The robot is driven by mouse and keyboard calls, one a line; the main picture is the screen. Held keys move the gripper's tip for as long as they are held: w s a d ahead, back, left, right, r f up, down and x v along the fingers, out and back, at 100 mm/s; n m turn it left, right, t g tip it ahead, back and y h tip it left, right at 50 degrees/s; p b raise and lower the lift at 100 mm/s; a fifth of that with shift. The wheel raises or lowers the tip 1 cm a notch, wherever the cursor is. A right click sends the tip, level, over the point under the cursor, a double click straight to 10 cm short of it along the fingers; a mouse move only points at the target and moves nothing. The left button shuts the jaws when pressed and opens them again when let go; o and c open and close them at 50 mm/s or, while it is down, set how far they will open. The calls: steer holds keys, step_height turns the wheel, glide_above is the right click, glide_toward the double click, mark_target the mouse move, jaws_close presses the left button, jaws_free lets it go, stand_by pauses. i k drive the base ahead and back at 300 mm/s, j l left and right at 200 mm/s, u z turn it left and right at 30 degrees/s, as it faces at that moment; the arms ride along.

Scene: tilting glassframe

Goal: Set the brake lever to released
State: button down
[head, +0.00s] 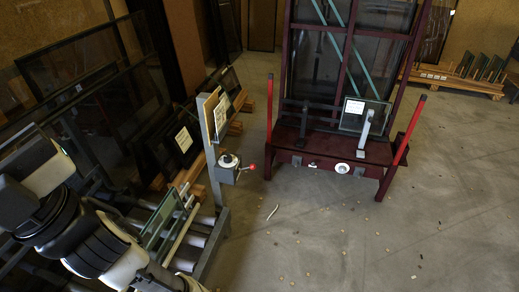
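A short lever with a red knob (252,167) sticks out to the right of a small grey box (227,174) on an upright grey post (210,140). It looks like the brake lever. It points roughly sideways, and I cannot read its setting from here. My arm (95,240) reaches in from the left and runs down to the bottom edge. My gripper is not visible; the arm's end leaves the picture below the post. The arm's visible part is to the lower left of the lever and apart from it.
A dark red glass rack (310,147) with red side posts (410,125) stands to the right. Glass panels and a roller stand (190,235) crowd the left. A wooden pallet (455,82) is at the back right. The concrete floor (330,230) in front is open, with small debris.

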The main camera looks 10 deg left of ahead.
mark_target(252, 167)
steer(key=i+j, duration=0.1)
steer(key=i, duration=0.35)
steer(key=i+z, duration=0.15)
steer(key=i, duration=0.35)
